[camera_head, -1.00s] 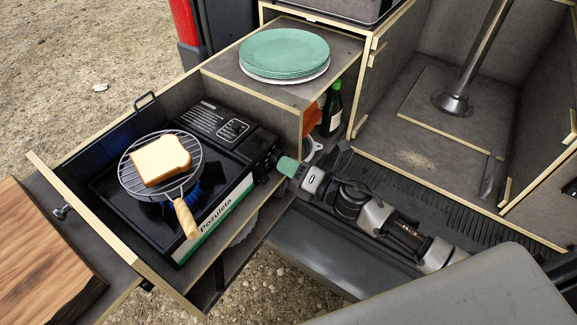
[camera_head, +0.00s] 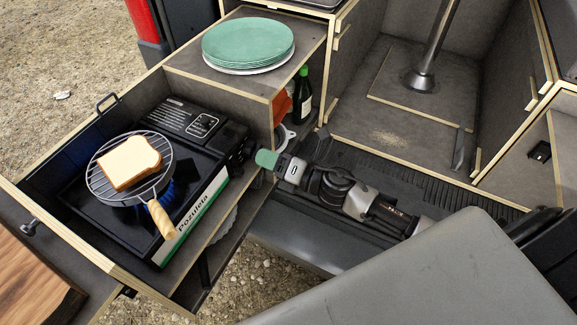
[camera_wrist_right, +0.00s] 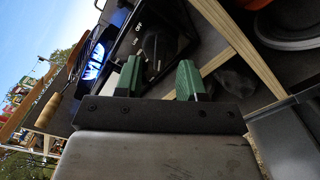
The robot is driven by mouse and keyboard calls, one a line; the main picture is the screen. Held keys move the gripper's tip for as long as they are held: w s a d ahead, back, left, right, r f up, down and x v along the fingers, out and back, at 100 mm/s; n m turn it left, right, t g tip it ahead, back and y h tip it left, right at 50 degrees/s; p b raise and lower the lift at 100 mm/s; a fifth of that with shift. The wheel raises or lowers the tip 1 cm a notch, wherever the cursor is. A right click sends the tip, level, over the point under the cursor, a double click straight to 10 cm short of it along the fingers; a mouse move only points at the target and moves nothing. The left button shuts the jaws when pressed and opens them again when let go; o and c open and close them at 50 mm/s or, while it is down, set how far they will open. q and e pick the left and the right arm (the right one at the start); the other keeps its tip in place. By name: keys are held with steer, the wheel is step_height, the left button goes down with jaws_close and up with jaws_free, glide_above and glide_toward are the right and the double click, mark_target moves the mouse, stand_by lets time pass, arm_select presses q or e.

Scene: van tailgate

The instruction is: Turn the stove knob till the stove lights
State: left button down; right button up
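The black camping stove (camera_head: 190,122) stands in the pull-out drawer. Blue flame (camera_head: 170,190) shows under the wire toaster rack, and a blue glow (camera_wrist_right: 93,62) shows in the right wrist view. The stove knob (camera_head: 240,153) is dark, on the stove's right front end; in the right wrist view its dark area (camera_wrist_right: 156,48) lies by the "OFF" mark, its outline hard to make out. My right gripper (camera_head: 265,159) has green fingertips and faces the knob with a small gap. In the right wrist view its fingers (camera_wrist_right: 160,82) are apart, with nothing clearly held. My left gripper is not seen.
A slice of bread (camera_head: 130,163) lies on the wire rack (camera_head: 98,183), whose wooden handle (camera_head: 161,220) sticks out over the front edge. Green plates (camera_head: 248,42) sit on the shelf above. A bottle (camera_head: 302,95) stands below the shelf, close behind my right gripper.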

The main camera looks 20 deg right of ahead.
steer(key=b+v, duration=0.1)
steer(key=v, duration=0.8)
steer(key=shift+b, duration=0.4)
stand_by(2.5)
